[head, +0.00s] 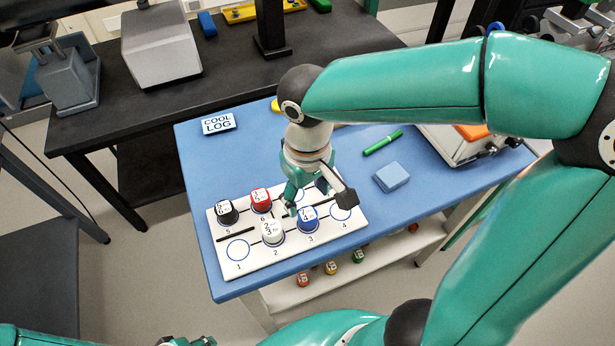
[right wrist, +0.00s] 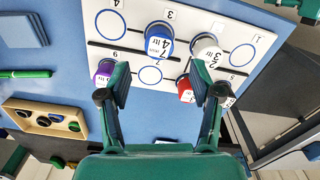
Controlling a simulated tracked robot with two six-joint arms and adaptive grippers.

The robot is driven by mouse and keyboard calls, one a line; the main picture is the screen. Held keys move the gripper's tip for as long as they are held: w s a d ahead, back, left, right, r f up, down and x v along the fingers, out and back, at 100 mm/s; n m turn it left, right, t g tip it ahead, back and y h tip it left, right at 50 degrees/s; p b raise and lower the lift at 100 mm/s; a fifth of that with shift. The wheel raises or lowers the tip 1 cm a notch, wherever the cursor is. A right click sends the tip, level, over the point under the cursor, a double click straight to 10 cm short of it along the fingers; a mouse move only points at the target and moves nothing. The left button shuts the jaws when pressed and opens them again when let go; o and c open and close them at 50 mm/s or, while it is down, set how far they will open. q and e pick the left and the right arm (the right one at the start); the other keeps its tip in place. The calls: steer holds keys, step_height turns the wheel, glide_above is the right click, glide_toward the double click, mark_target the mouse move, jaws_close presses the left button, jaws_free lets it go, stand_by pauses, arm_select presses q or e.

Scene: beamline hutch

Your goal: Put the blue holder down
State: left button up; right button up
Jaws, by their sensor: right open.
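The blue holder (head: 308,218) stands upright on circle 3 of the white numbered board (head: 238,268); it also shows in the right wrist view (right wrist: 158,42). My right gripper (head: 317,200) is open above the board's back row, with nothing between its fingers; they also show in the right wrist view (right wrist: 160,88), apart from the blue holder. A white holder (head: 272,233) stands on circle 2, a black one (head: 227,212) on 5 and a red one (head: 261,199) on 6. A purple holder (right wrist: 104,72) stands beside empty circle 7. Part of my left gripper (head: 187,341) shows at the bottom edge.
Circles 1 and 4 are empty. Several small holders (head: 331,268) stand on a shelf below. A black bench (head: 110,110) lies behind.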

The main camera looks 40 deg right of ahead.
mark_target(308, 214)
steer(key=shift+r, duration=2.15)
